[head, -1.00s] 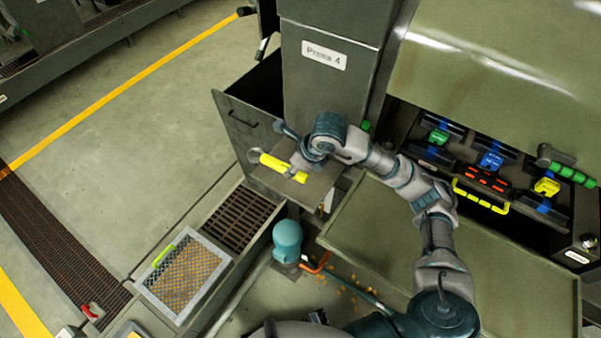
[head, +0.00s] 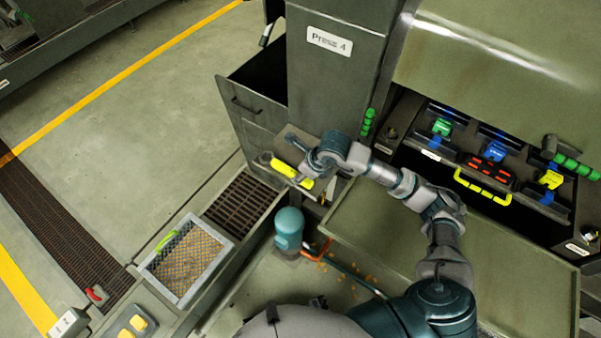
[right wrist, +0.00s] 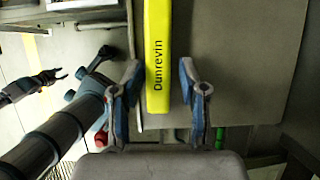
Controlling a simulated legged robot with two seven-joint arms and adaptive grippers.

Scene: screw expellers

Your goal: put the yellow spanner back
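The yellow spanner (head: 292,171) lies slanted at the small grey ledge (head: 311,154) on the front of the press column. Its ring end is not clear in the head view. Its handle, marked "Dunrevin", runs up the right wrist view (right wrist: 158,55). My right gripper (head: 303,167) is at the spanner. In the right wrist view its two fingers (right wrist: 160,85) stand either side of the handle, with a narrow gap on each side. What looks like my left gripper (right wrist: 58,75) shows small at the left there, fingers apart and empty; it is outside the head view.
An open grey bin (head: 252,108) stands left of the column. A mesh-topped tray (head: 184,262), floor grate (head: 240,205) and teal cylinder (head: 288,228) are below. A wide green tray (head: 470,250) lies at right, under a panel with coloured clamps (head: 487,165).

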